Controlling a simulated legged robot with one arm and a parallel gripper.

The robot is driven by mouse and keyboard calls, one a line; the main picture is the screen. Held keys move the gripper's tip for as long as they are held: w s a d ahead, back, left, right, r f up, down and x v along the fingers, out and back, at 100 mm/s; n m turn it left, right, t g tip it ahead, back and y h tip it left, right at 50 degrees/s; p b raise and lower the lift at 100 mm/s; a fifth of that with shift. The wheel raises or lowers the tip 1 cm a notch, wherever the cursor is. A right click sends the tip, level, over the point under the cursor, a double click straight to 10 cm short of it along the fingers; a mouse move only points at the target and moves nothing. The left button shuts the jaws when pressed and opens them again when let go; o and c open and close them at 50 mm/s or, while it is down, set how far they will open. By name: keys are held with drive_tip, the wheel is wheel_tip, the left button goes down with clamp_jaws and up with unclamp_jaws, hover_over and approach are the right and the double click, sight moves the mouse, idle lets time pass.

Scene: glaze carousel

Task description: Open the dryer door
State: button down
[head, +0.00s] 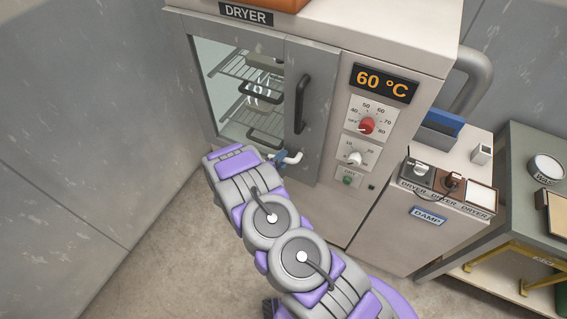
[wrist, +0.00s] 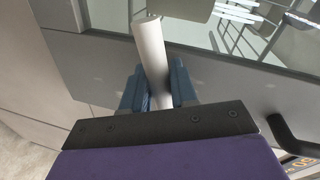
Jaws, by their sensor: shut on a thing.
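The dryer (head: 395,35) stands ahead with its grey door (head: 318,75) looking closed. The door has a window with wire racks behind it and a black vertical handle (head: 301,103), whose end also shows in the wrist view (wrist: 290,138). A white lever (head: 294,157) sits low on the door, below the handle. My gripper (head: 279,157) is at this lever. In the wrist view its blue fingers (wrist: 159,92) are on both sides of the white lever (wrist: 151,48), shut on it. My arm hides the door's lower part in the head view.
Right of the door are a 60 °C display (head: 384,83), a red knob (head: 366,125) and a white knob (head: 354,158). A damp cabinet (head: 400,235) and a grey table (head: 520,165) stand further right. A bare wall is left. Some floor (head: 165,265) is clear.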

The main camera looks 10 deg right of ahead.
drive_tip(key=shift+a+r+m+y+b, duration=0.1)
drive_tip(key=shift+r+m+y+b, duration=0.25)
drive_tip(key=shift+m+b, duration=0.55)
drive_tip(key=shift+r+m, duration=0.15)
drive_tip(key=shift+m, duration=0.15)
